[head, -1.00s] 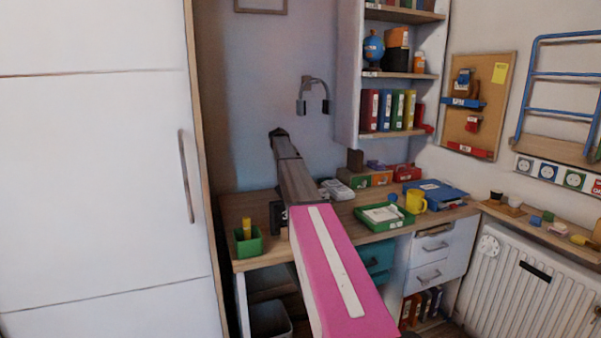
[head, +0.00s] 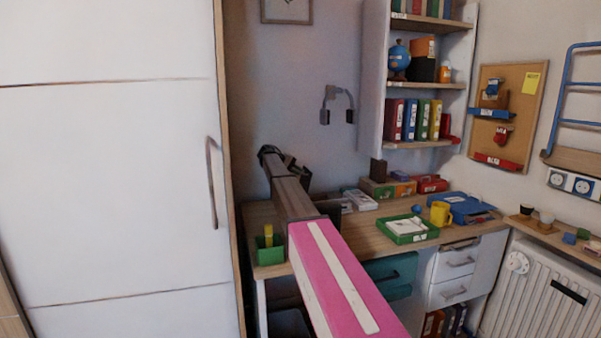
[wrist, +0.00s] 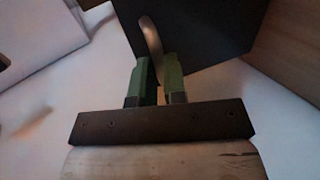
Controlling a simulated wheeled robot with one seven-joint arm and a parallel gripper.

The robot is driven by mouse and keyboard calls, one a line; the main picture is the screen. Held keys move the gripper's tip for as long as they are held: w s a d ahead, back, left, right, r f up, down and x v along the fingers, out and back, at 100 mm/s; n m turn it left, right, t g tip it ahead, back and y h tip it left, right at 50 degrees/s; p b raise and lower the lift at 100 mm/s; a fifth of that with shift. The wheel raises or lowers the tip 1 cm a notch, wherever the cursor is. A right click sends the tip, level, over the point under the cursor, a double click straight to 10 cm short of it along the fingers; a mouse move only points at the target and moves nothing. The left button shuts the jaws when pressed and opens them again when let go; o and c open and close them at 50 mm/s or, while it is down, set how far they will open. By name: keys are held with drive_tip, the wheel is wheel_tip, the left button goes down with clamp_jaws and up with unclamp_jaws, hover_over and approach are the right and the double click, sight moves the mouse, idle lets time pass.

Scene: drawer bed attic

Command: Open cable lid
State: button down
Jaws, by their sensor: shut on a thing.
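In the wrist view, my gripper (wrist: 157,70) has its two green fingers close together on a thin, curved, pale strip (wrist: 151,36), which looks like a handle. The strip stands against a dark flat panel (wrist: 205,30), likely the cable lid. The panel is tilted in the picture, and a pale surface lies around it. In the head view, my arm reaches over the desk to its back left, by the wall. A dark piece (head: 302,174) shows beside the arm's far end. My fingers and the lid's hinge are hidden there.
The wooden desk (head: 370,235) holds a green pen cup (head: 269,254) left of my arm. On the right are a green tray (head: 408,230), a yellow mug (head: 440,213) and a blue case (head: 468,208). A tall white cabinet (head: 120,190) stands close at the left.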

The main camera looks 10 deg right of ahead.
drive_tip(key=shift+s+a+f, duration=0.1)
drive_tip(key=shift+a+f, duration=0.1)
drive_tip(key=shift+f, duration=0.05)
drive_tip(key=c, duration=1.2)
unclamp_jaws()
drive_tip(key=shift+o, duration=0.2)
drive_tip(key=shift+r, duration=0.1)
drive_tip(key=v, duration=1)
drive_tip(key=shift+a+r, duration=0.15)
drive_tip(key=shift+a, duration=0.15)
